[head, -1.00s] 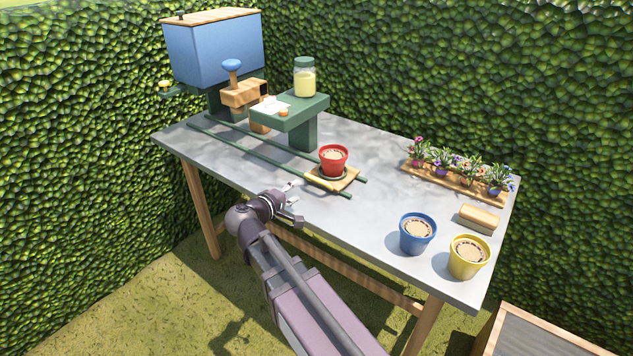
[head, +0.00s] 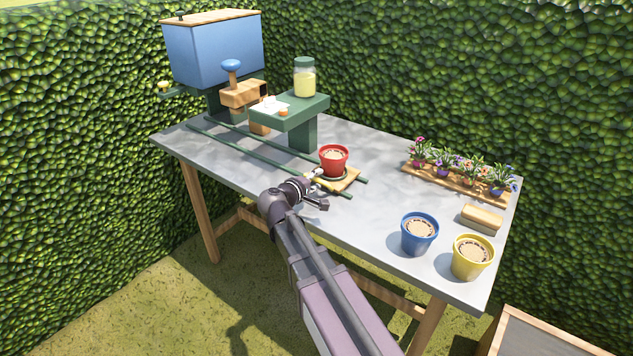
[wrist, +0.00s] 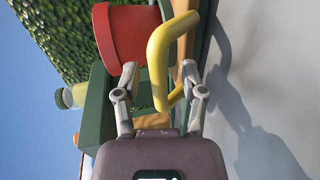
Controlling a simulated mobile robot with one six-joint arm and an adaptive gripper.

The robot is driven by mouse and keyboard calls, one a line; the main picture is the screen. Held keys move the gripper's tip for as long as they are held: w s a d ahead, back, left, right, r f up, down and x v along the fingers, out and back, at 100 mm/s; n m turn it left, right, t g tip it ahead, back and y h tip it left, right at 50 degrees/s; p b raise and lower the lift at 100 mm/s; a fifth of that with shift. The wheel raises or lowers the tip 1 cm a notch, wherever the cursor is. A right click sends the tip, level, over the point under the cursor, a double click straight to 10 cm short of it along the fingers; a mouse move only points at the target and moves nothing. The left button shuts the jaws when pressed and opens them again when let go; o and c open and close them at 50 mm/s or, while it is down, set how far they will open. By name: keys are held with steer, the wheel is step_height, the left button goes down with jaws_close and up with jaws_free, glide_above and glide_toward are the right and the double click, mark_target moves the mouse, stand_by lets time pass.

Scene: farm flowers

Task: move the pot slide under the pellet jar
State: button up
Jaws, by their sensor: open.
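The pot slide (head: 347,184) is a small wooden board on two green rails, at their near right end. It carries a red pot (head: 334,160) filled with soil. A yellow handle (wrist: 163,58) stands on the slide's front side. My gripper (head: 316,182) is open at the slide's front; in the wrist view its fingers (wrist: 158,82) are either side of the handle's near part. I cannot tell whether they touch it. The pellet jar (head: 304,78), with a green lid and pale yellow contents, stands on a green shelf (head: 318,103) left of and behind the slide.
The green rails (head: 250,154) run left toward a blue hopper (head: 215,48) and a wooden block with a blue knob (head: 232,66). Blue (head: 419,234) and yellow (head: 471,257) pots, a brush-like block (head: 482,219) and a flower tray (head: 440,181) stand at the right.

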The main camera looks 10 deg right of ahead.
jaws_close()
stand_by(0.3)
steer(key=w+a, duration=1.4)
steer(key=shift+w, duration=0.15)
jaws_free()
